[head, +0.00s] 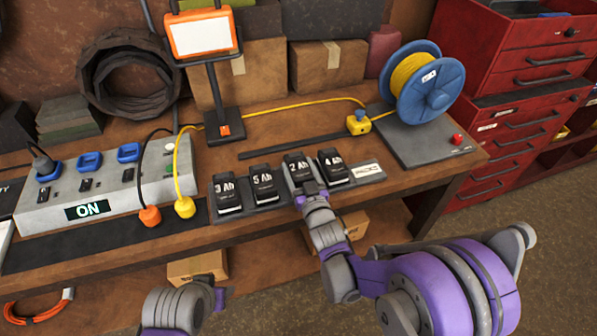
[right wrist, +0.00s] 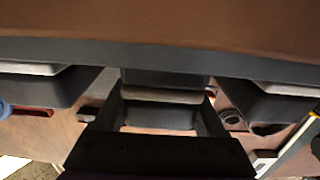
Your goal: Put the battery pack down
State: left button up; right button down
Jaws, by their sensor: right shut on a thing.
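The battery pack marked 2 Ah (head: 297,167) is in my right gripper (head: 309,189), in a row between the 5 Ah pack (head: 264,188) and the 4 Ah pack (head: 333,166). The 3 Ah pack (head: 228,195) is at the left end. The packs stand along a dark rack (head: 368,174) on the bench. In the right wrist view, both dark fingers of the right gripper (right wrist: 160,122) flank the held pack (right wrist: 160,97). Whether its underside touches the rack is hidden.
The wooden bench (head: 130,247) carries a power strip (head: 110,190) reading ON, with orange and yellow plugs in front. A work lamp (head: 205,45) stands behind. A blue cable reel (head: 430,85) is at the right, beside a red drawer cabinet (head: 515,110). Cardboard boxes line the back.

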notch_tip(320, 180, up, 7)
jog(key=shift+f+p, duration=0.1)
jog(key=shift+p, duration=0.4)
jog(key=shift+w+d+r+h+p, duration=0.3)
jog(key=shift+w+d+r, duration=0.2)
jog(key=shift+d+r, duration=0.35)
jog(key=w+d+f+m+h+p, duration=0.1)
jog(key=w+d+m+h, duration=0.15)
jog(key=d, duration=0.55)
jog(key=w+d+f+m+h+p, duration=0.15)
jog(key=w+d, duration=0.25)
jog(key=d, duration=0.4)
notch_tip(320, 180, up, 3)
jog(key=n+y+b, duration=0.3)
jog(key=n+y, duration=0.1)
jog(key=y, duration=0.1)
send_over(305, 162)
jog(key=s+a, duration=0.1)
jog(key=a, duration=0.1)
jog(key=shift+f, duration=0.2)
jog(key=shift+d, duration=0.1)
jog(key=shift+f+b, duration=0.7)
jog(key=shift+f, duration=4.1)
